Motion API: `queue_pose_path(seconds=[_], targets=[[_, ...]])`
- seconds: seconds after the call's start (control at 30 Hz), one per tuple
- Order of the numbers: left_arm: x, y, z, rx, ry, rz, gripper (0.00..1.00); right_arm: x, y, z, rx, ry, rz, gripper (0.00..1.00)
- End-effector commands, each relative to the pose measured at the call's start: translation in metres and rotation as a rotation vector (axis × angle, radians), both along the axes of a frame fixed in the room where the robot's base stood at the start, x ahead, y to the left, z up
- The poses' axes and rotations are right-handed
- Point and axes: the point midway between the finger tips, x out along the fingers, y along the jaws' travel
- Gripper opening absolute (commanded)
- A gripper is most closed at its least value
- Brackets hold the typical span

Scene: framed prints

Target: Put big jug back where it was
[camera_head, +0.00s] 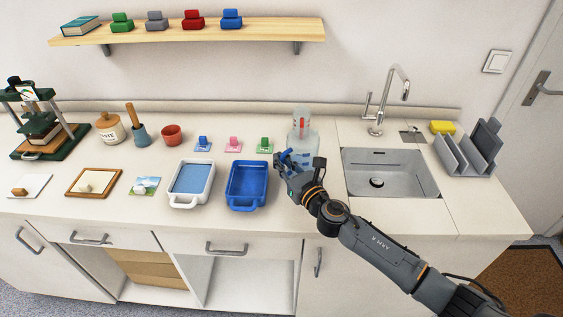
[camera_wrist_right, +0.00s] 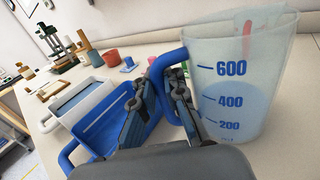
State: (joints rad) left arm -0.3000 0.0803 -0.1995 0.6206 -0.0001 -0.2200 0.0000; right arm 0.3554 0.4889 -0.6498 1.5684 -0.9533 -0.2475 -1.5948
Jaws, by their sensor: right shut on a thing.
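The big jug (camera_head: 303,132) is a clear measuring jug with blue marks and a blue handle. It stands upright at or just above the counter, left of the sink; I cannot tell whether it touches the counter. In the right wrist view the jug (camera_wrist_right: 245,85) fills the right side. My right gripper (camera_head: 290,163) is shut on its blue handle, and in the wrist view the fingers (camera_wrist_right: 172,95) lie on both sides of the handle. Something red and white shows in or behind the jug. My left gripper is not in view.
A blue tray (camera_head: 262,190) and a white tray (camera_head: 205,199) sit left of the gripper. A sink (camera_head: 400,181) with a tap (camera_head: 378,110) is to the right. Pink (camera_head: 233,144) and green (camera_head: 265,145) small items sit just left of the jug. A shelf (camera_head: 180,34) hangs above.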

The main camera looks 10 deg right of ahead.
Motion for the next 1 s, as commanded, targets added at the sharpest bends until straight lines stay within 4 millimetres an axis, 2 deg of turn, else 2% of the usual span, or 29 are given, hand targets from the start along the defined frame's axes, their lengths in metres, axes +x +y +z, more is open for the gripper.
queue_pose_path(seconds=[0.17,0.2,0.3,0.33,0.7,0.87,1.0], targets=[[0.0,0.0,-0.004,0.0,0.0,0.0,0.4,0.0,0.0,-0.002,-0.001,-0.003,0.0,0.0],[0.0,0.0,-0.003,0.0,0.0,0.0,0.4,0.0,0.0,-0.003,-0.001,0.0,0.0,0.12],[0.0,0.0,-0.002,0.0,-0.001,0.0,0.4,0.0,0.0,-0.003,-0.001,0.0,0.0,0.33],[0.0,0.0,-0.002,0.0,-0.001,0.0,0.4,0.0,0.0,-0.003,-0.001,0.0,0.0,0.34],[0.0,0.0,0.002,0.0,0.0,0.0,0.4,-0.001,-0.001,0.002,-0.001,0.001,-0.001,0.34],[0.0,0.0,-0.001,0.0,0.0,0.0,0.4,-0.027,-0.009,-0.002,-0.004,0.002,0.001,0.34],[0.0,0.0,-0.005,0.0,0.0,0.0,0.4,-0.057,-0.019,-0.002,-0.004,0.002,0.001,0.34]])
